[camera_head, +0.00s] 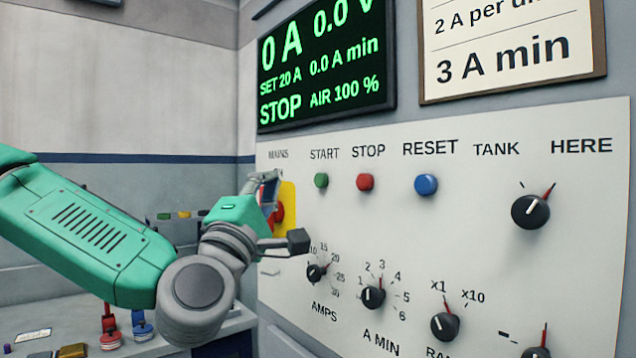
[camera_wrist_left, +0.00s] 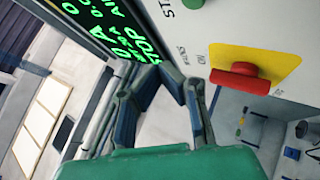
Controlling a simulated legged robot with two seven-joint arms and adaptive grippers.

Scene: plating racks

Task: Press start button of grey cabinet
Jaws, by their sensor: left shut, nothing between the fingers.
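The grey cabinet's panel (camera_head: 470,220) fills the right of the head view. Its green START button (camera_head: 321,181) sits under the START label, left of the red STOP button (camera_head: 365,182) and blue RESET button (camera_head: 427,185). My left gripper (camera_head: 268,185) is shut and empty, left of the START button and in front of the yellow mains plate (camera_head: 289,207). In the left wrist view its fingertips (camera_wrist_left: 178,75) meet near the display, and a green button (camera_wrist_left: 196,4) shows at the top edge. Whether the gripper touches the panel cannot be told. My right gripper is not seen.
The red mains switch (camera_wrist_left: 238,78) stands out from the panel close to my left gripper. Below the buttons are several black knobs, one of them the AMPS knob (camera_head: 315,273). The display (camera_head: 325,62) reads STOP and 0 A. A bench (camera_head: 60,325) with red and blue items lies behind.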

